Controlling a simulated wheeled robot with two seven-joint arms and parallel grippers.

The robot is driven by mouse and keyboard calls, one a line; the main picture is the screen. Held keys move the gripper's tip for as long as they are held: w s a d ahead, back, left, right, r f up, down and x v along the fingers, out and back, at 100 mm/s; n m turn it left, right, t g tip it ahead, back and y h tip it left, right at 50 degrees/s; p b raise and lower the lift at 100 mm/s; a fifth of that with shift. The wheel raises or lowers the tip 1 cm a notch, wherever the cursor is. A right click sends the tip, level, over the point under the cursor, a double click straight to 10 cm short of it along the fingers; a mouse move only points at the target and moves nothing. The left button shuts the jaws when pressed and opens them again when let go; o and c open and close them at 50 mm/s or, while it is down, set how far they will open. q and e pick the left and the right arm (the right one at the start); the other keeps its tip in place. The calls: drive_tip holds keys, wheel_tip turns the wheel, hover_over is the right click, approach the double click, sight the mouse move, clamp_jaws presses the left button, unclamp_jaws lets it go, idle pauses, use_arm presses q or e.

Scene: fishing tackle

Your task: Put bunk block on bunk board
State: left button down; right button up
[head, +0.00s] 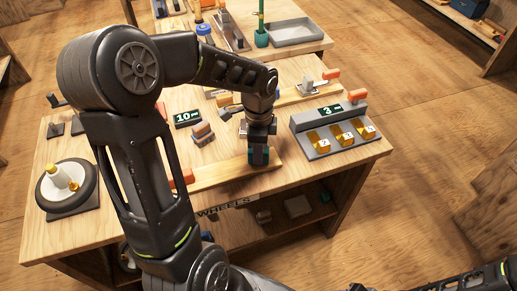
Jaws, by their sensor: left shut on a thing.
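My left gripper (259,147) points down over the front part of the workbench. It is shut on a small dark teal block (258,157), which I take to be the bunk block; the fingers hide part of it. A long pale wooden board (216,175), which I take to be the bunk board, lies along the bench's front. The block is over the board's right part; I cannot tell whether it touches the wood. My left arm hides part of the board. My right gripper is not in view; only part of that arm shows at bottom right.
A grey rack (306,123) with several yellow blocks stands right of the board. A grey-brown block (203,133) and a "10" sign (187,118) lie behind the board. A round device (68,188) is at left. A second board (287,97) with an orange-handled clamp lies behind.

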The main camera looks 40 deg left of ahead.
use_arm(q)
drive_tip(key=shift+f, duration=0.2)
drive_tip(key=c, duration=1)
unclamp_jaws()
drive_tip(key=shift+r, duration=0.1)
drive_tip(key=shift+r, duration=0.1)
wheel_tip(320, 180, up, 12)
drive_tip(key=shift+r, duration=0.1)
